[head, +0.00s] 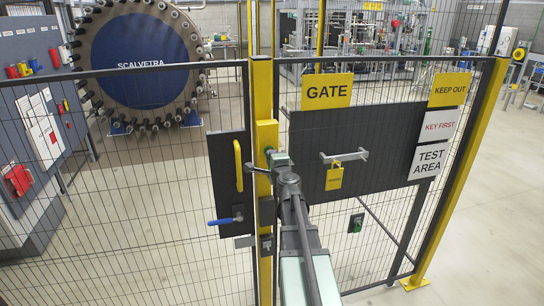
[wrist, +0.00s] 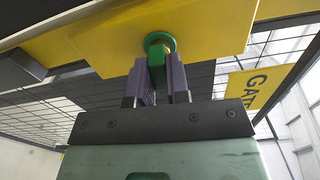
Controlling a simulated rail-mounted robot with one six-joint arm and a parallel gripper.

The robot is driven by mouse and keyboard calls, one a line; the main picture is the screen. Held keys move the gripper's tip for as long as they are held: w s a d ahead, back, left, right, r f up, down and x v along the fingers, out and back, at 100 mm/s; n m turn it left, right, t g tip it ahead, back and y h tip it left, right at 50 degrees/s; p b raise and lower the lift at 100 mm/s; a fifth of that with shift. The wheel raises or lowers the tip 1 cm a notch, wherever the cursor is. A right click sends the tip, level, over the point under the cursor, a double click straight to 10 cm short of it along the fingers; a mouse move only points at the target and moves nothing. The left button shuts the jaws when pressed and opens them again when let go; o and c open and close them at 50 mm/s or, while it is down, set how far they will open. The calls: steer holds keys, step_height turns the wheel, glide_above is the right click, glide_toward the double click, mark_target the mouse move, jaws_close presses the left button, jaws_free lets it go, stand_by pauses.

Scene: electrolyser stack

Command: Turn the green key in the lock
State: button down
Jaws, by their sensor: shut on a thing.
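The green key (wrist: 157,62) sits in a round green lock collar (wrist: 160,42) on the underside or face of a yellow box, as the wrist view shows. In the head view this yellow lock box (head: 266,133) is on the yellow gate post. My gripper (wrist: 160,78) is shut on the key, one dark purple finger on each side of it. In the head view my gripper (head: 270,155) is at the lock box, and my arm hides part of the post below. How far the key is turned I cannot tell.
Left of the post is a dark panel with a yellow handle (head: 238,165) and a blue lever (head: 225,220). To the right, a yellow padlock (head: 334,177) hangs below a grey bar (head: 343,156) on the gate. Mesh fencing stands on both sides of the post.

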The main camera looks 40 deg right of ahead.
steer(key=c, duration=1)
jaws_free()
steer(key=shift+n, duration=0.4)
steer(key=v, duration=1)
steer(key=shift+s+a, duration=0.15)
steer(key=shift+s, duration=0.2)
